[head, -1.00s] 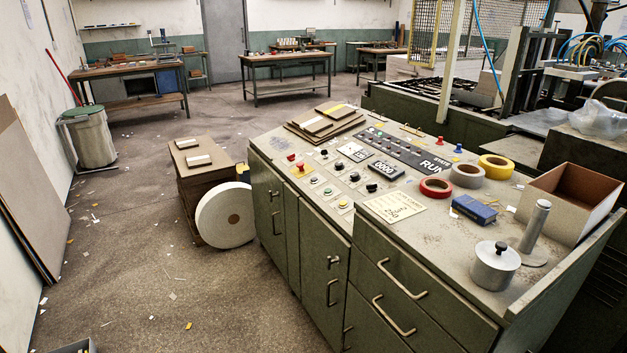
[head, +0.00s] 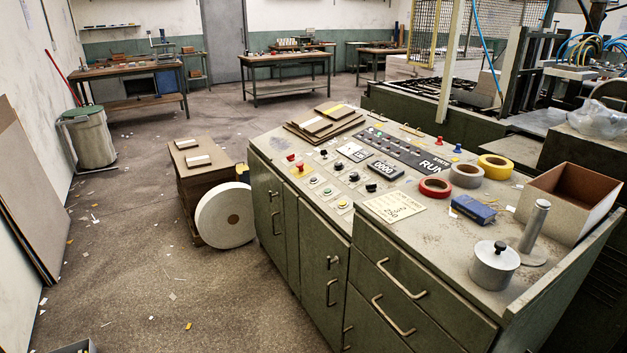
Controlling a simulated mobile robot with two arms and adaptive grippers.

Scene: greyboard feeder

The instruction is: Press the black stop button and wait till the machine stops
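The green control console (head: 402,245) stands in the middle and right of the head view. Its sloped top carries small buttons and knobs in red, green, white, yellow and black. Black ones include a knob (head: 324,154) toward the far left, another black control (head: 354,177) and a third (head: 371,187) near the counter. I cannot read their labels, so I cannot tell which is the stop button. The dark state panel (head: 405,152) reads "STATE RUN". A counter display (head: 385,169) sits before it. Neither of my grippers is in view.
Tape rolls (head: 466,175), a blue box (head: 473,209), an open carton (head: 570,200) and a metal pot (head: 494,265) crowd the console's right. A white roll (head: 225,215) and stacked board (head: 200,175) stand left of it. The floor (head: 120,250) farther left is mostly open, with scraps.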

